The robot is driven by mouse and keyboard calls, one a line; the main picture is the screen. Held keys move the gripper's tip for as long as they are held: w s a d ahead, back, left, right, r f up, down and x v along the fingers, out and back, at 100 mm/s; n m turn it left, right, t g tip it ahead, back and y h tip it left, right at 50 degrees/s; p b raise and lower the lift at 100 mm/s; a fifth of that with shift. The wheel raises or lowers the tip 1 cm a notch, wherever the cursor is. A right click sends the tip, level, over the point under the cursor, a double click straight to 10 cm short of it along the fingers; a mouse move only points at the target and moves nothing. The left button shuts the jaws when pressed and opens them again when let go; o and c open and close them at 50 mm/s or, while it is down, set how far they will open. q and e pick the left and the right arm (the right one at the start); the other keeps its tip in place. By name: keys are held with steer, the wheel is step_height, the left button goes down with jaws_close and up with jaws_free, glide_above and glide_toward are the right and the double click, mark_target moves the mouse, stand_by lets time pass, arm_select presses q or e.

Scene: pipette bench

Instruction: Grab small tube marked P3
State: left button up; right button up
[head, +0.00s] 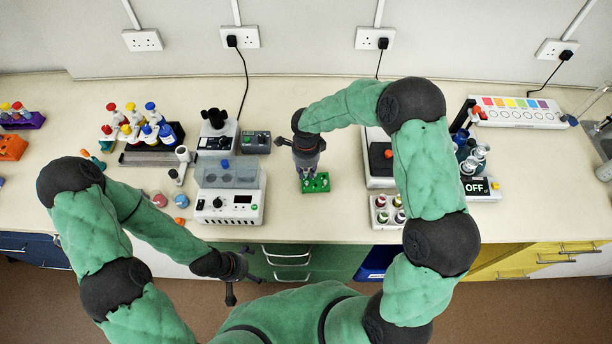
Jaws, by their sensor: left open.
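A small green rack (316,184) stands near the front of the bench, a little right of the middle. My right gripper (308,172) points down right over this rack and hides part of it. Whether its fingers are apart or closed on something is too small to tell. Some small pale shapes show at the rack under the fingers. No P3 marking can be read on any tube from here. My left gripper (243,290) is open and empty, in front of the bench edge and away from the rack.
Colour-capped bottles (140,125) fill the left back. Bare bench lies behind and in front of the rack.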

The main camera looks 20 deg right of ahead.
steer(key=shift+f, duration=0.75)
steer(key=c, duration=0.4)
steer(key=shift+r, duration=0.15)
